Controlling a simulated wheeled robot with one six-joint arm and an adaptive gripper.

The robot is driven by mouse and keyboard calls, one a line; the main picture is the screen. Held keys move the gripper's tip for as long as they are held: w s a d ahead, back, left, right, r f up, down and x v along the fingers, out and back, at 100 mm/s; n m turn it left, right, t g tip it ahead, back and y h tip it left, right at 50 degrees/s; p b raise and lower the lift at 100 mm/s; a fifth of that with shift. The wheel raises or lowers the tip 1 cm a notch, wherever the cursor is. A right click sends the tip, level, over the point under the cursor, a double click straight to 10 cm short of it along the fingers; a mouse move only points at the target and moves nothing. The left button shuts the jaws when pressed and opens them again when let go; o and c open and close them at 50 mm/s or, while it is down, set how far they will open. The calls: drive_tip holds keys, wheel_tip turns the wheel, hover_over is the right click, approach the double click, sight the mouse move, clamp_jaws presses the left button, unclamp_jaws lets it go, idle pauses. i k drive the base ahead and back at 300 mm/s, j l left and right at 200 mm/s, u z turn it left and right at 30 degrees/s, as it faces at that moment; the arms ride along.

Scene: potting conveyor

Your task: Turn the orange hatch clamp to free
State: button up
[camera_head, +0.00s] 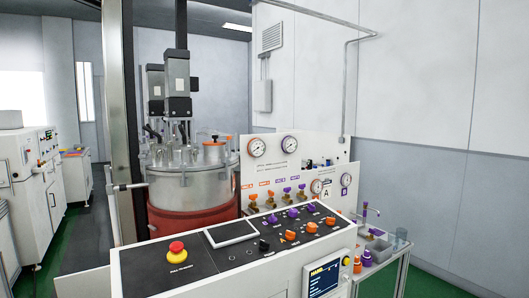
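A steel vessel (195,188) with a red-brown lower part stands behind the control console. On the right of its lid is a small orange part (215,143) with a dark piece on top, which looks like the hatch clamp. It is too small to tell how it is turned. My gripper is not in view, and nothing touches the orange part.
The console (220,255) with a red stop button (177,247) and orange and purple knobs stands in front of the vessel. A gauge panel (275,165) stands right of it. A side table (385,255) holds small items. Mixer motors (177,85) rise above the lid.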

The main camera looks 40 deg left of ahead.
sight(229, 137)
drive_tip(key=i+j, duration=0.2)
drive_tip(key=i, duration=0.3)
drive_tip(key=i+j, duration=0.25)
drive_tip(key=i, duration=0.3)
drive_tip(key=i+j+u, duration=0.1)
drive_tip(key=i+u, duration=0.6)
drive_tip(key=i+l+u, duration=0.1)
drive_tip(key=i+u, duration=0.25)
drive_tip(key=u, duration=0.7)
drive_tip(key=l+z, duration=0.15)
drive_tip(key=z, duration=0.25)
drive_tip(key=l+z, duration=0.1)
drive_tip(key=z, duration=0.35)
drive_tip(key=i+z, duration=0.15)
drive_tip(key=z, duration=0.25)
drive_tip(key=l+z, duration=0.15)
drive_tip(key=z, duration=0.3)
drive_tip(key=i+z, duration=0.15)
drive_tip(key=z, duration=0.25)
drive_tip(key=i+l+z, duration=0.1)
drive_tip(key=i+z, duration=0.35)
drive_tip(key=i, duration=0.3)
